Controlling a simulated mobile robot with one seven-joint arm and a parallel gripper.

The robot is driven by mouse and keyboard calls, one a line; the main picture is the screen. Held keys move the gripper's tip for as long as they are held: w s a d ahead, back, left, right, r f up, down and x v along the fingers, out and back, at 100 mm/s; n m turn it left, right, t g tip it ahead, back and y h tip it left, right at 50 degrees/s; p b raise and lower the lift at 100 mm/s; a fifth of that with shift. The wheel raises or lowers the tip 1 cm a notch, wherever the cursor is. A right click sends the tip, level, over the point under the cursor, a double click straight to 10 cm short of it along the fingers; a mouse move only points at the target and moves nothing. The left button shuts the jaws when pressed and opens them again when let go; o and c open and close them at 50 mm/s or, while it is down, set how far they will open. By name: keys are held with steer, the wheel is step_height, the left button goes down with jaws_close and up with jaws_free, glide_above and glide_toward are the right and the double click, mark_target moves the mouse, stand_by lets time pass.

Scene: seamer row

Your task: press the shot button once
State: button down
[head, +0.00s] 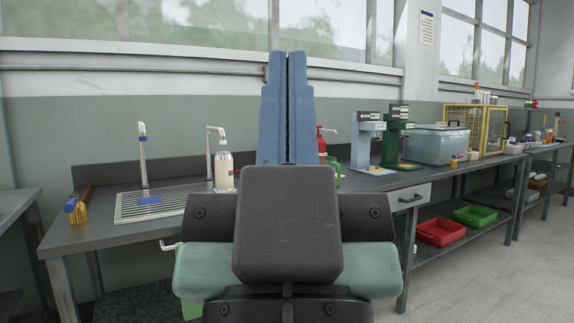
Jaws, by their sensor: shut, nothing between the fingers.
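My gripper (287,56) stands upright in the middle of the head view, its two blue fingers side by side with only a thin dark line between them. It is shut and empty. A blue-grey bench machine (367,141) and a green bench machine (395,137) stand to its right on the bench, apart from it in the picture. Both carry small labels too small to read, and yellow marks show at their bases. I cannot make out which part is a shot button. My arm and gripper hide the middle of the bench.
The bench (90,234) holds a sink drainer (140,207), a pump bottle (223,172) and a yellow brush (77,211) on the left. A partly hidden red pump (321,142), a clear bin (437,144) and a yellow-framed cage (488,127) are right. Floor at lower right is clear.

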step_height(320, 180, up, 39)
steer(key=p, duration=3.6)
steer(key=shift+p, duration=0.3)
steer(key=shift+w, duration=0.1)
